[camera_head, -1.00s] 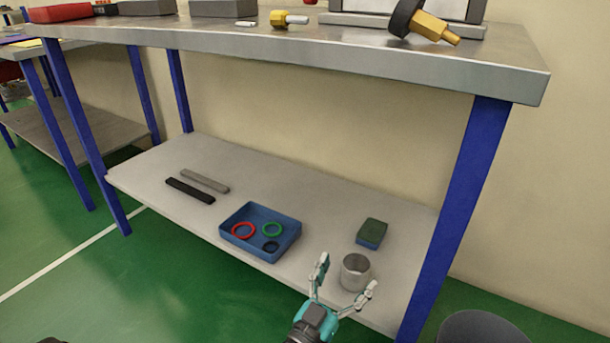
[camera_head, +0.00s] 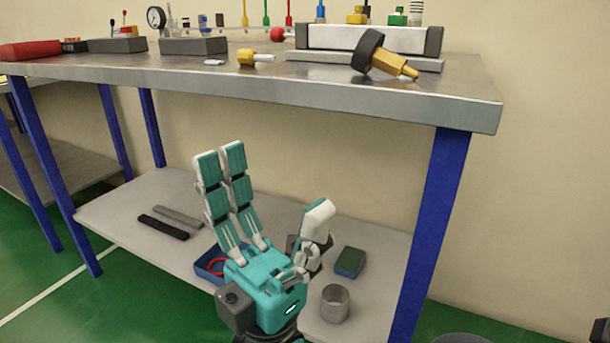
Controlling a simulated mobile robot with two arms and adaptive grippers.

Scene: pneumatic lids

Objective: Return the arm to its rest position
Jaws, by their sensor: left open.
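My left gripper (camera_head: 268,180), teal and white, is open and empty. It is raised in front of the lower shelf (camera_head: 150,205), fingers pointing up, below the tabletop edge in the picture. A grey metal cup (camera_head: 335,303) stands upright on the lower shelf, to the right of the gripper and apart from its fingers. My right gripper is not in view.
The metal tabletop (camera_head: 300,85) has a thick front edge above the gripper. A yellow and black fitting (camera_head: 390,62) lies near its right end. A blue table leg (camera_head: 432,230) stands to the right. A green-topped block (camera_head: 350,262) and two bars (camera_head: 163,227) lie on the shelf.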

